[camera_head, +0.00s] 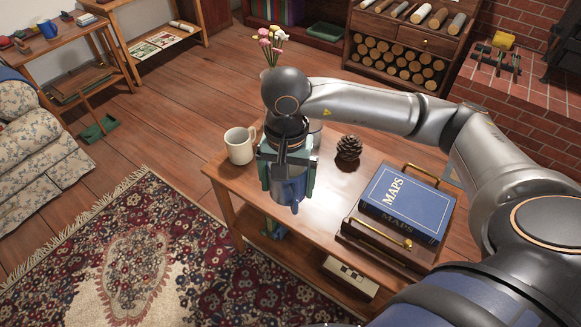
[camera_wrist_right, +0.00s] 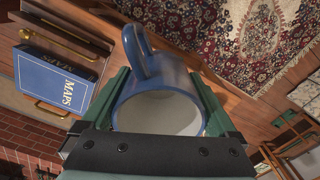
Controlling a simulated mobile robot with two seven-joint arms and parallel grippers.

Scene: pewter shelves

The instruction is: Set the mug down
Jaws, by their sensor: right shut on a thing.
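My right gripper (camera_head: 290,185) is shut on a blue mug (camera_head: 292,191), with the green fingers on either side of it. In the right wrist view the blue mug (camera_wrist_right: 170,85) sits between the fingers (camera_wrist_right: 165,100). Its pale inside faces the camera and its handle points to the top of the picture. The mug is over the front left part of the wooden table (camera_head: 325,205); I cannot tell whether its base touches the top. A cream mug (camera_head: 240,146) stands on the table just left of the gripper. My left gripper is out of view.
A pine cone (camera_head: 348,147) sits right of the gripper. A blue MAPS book (camera_head: 405,203) lies on a wooden tray with brass handles (camera_head: 380,240) at the table's right. Flowers (camera_head: 272,42) stand behind my wrist. Some bare tabletop shows between the mug and the tray.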

